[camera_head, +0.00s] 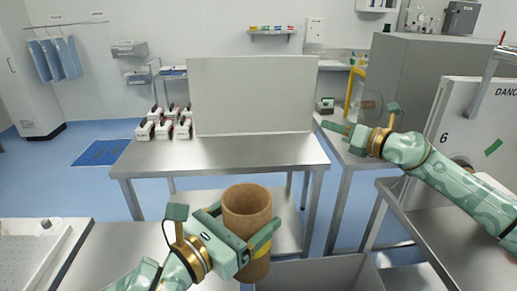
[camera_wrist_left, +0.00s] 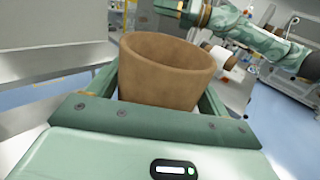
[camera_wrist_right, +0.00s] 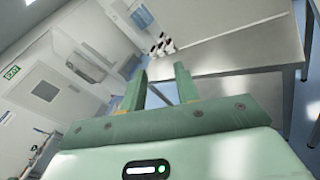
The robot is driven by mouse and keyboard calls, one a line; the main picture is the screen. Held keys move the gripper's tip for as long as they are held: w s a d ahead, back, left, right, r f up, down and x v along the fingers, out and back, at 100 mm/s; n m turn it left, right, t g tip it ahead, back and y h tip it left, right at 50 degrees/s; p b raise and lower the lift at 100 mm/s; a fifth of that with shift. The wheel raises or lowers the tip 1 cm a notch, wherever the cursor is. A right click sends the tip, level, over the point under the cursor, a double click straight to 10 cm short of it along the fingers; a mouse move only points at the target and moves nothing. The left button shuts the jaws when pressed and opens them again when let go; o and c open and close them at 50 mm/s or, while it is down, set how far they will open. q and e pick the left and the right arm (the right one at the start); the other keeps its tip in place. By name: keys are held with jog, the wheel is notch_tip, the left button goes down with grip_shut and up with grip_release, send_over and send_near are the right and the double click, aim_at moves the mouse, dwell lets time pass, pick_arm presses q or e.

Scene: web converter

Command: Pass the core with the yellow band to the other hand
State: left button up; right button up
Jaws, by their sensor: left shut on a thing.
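The brown cardboard core (camera_head: 247,208) is upright in the head view, with a patch of its yellow band (camera_head: 262,248) showing low on its side. My left gripper (camera_head: 258,235) is shut on it, one finger along each side, and holds it in front of the steel table. In the left wrist view the core (camera_wrist_left: 165,72) stands between the fingers with its open top showing; no band shows there. My right gripper (camera_head: 358,128) is apart from the core, to the right and further back. In the right wrist view its fingers (camera_wrist_right: 162,88) are spread with nothing between them.
A steel table (camera_head: 225,153) with an upright grey panel (camera_head: 255,95) and several small white boxes (camera_head: 165,125) stands ahead. A grey machine (camera_head: 475,130) is on the right beside a steel bench (camera_head: 440,225). A grey bin (camera_head: 310,272) is below the core.

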jog(key=s+a+r+n+g+y, duration=0.1)
jog(key=s+a+n+g, duration=0.15)
jog(key=a, duration=0.35)
jog(key=s+a+r+n+g, duration=0.1)
jog(key=s+a+n+g, duration=0.1)
jog(key=a+g, duration=0.3)
notch_tip(320, 180, up, 4)
jog(key=n+g+h, duration=0.3)
jog(key=g+h, duration=0.3)
jog(key=h, duration=0.6)
send_over(258, 206)
jog(key=shift+t, duration=0.25)
jog(key=f, duration=1.1)
jog(key=shift+s+f, duration=0.25)
jog(key=shift+f, duration=0.1)
